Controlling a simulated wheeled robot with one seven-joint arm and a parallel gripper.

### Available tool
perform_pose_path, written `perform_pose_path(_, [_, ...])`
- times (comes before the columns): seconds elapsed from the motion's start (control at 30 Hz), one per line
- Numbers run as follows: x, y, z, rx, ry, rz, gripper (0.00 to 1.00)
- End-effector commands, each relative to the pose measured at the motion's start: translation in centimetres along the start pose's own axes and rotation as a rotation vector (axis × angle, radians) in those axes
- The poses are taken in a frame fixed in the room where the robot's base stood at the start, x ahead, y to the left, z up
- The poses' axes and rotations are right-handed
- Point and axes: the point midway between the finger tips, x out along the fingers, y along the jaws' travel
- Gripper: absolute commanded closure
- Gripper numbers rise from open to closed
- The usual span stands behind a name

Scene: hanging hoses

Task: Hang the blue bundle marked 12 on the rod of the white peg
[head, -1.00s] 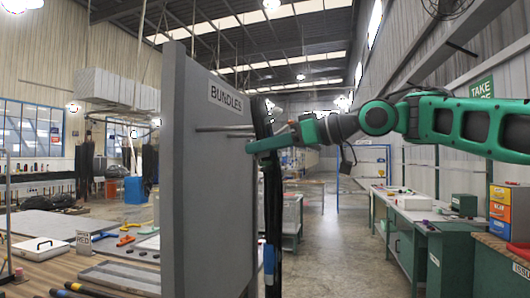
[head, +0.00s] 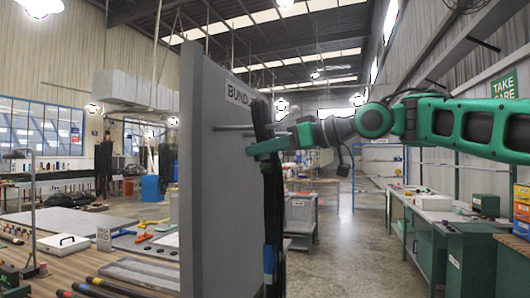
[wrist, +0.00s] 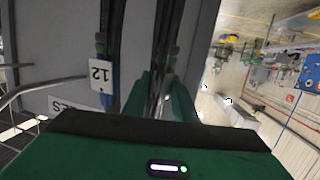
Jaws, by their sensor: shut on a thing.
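My gripper (head: 258,148) is shut on a long dark bundle (head: 273,205) that hangs down beside the grey panel. The bundle has a blue band (head: 268,258) low down. In the wrist view a white tag marked 12 (wrist: 101,75) sits against the bundle (wrist: 116,40), with blue beside it. A thin grey rod (head: 232,127) sticks out from the panel towards the bundle's upper part. Whether the bundle touches the rod, I cannot tell. Rods also show in the wrist view (wrist: 40,89). I cannot make out which one belongs to a white peg.
The tall grey panel (head: 212,190) bears a BUNDLES sign (head: 240,94) and stands close left of my gripper. A table (head: 60,240) with tools lies left of it. Green-legged benches (head: 440,222) stand to the right. Open floor (head: 350,240) lies between.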

Motion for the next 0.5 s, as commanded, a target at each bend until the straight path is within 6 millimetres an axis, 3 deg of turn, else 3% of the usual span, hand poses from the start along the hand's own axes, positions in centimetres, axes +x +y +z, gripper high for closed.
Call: perform_pose_path(0.5, [0.9, -0.3, 1.9, -0.002, 0.003, 0.004, 1.0])
